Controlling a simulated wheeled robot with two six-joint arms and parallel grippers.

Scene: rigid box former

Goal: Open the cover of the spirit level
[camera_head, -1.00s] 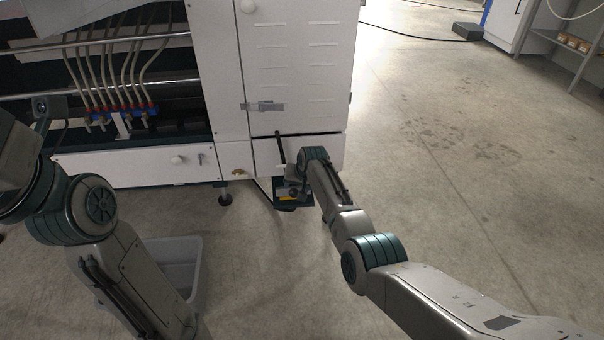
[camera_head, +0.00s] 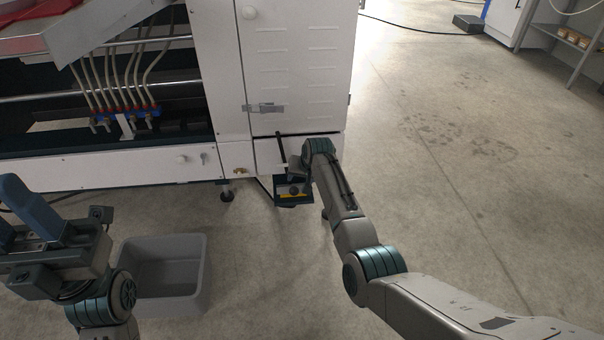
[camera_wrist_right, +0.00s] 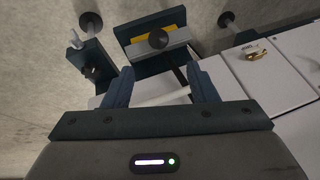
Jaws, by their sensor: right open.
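The spirit level shows as a yellow and grey strip (camera_head: 291,190) with a dark round knob on it, in a dark teal holder low at the machine's corner. The right wrist view shows this strip (camera_wrist_right: 177,38) and knob ahead of my fingers. I cannot make out a separate cover. My right gripper (camera_wrist_right: 160,88) is open, its two blue fingers apart, short of the level. A pale bar (camera_wrist_right: 166,97) shows between the fingers. In the head view its wrist partly hides the area by the level. My left gripper (camera_head: 58,212) is at the lower left, away from the level; its opening is unclear.
The white machine (camera_head: 300,80) fills the upper middle, with a latch (camera_head: 263,107) on its door. A grey bin (camera_head: 162,275) stands on the floor at the lower left. A dark bracket (camera_wrist_right: 92,65) is beside the level.

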